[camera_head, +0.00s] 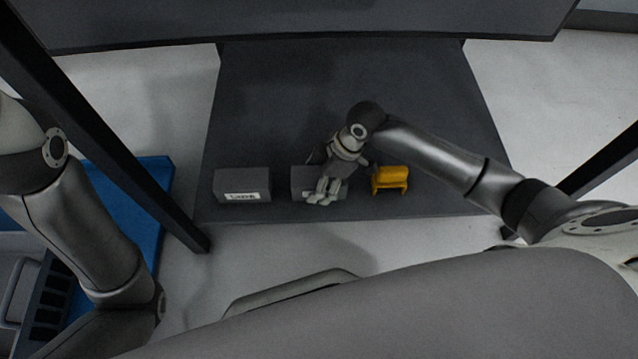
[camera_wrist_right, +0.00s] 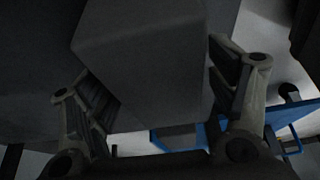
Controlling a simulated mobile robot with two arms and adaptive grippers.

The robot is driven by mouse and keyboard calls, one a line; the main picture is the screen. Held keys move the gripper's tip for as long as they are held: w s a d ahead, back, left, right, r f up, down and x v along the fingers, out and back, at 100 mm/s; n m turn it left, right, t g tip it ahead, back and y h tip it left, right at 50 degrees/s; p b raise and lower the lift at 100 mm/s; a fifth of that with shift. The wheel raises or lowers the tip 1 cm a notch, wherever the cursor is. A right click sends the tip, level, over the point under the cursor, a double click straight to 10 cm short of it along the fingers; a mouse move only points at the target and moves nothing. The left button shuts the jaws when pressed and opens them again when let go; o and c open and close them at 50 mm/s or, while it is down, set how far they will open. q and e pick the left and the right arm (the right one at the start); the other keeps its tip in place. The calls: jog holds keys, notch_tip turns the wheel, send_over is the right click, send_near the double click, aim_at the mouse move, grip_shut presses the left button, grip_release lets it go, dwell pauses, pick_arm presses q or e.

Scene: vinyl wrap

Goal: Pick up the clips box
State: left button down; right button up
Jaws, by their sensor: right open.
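Two grey boxes stand on the dark shelf in the head view. The left grey box (camera_head: 242,186) has a white label too small to read surely. The middle grey box (camera_head: 300,180) is partly hidden by my right gripper (camera_head: 323,190), so I cannot read its label or confirm it is the clips box. In the right wrist view, a grey box (camera_wrist_right: 145,50) lies between the spread fingers of my right gripper (camera_wrist_right: 163,98). The fingers are open, and I cannot tell whether they touch it. My left arm shows at the left, but its gripper is out of view.
An orange-yellow holder (camera_head: 390,180) stands just right of the middle box. The dark shelf (camera_head: 290,100) is clear behind the boxes. A dark post (camera_head: 100,130) slants down left of the shelf, and a blue surface (camera_head: 150,200) lies beyond it.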

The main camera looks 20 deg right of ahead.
jog(key=c, duration=1.2)
jog(key=shift+r, duration=0.1)
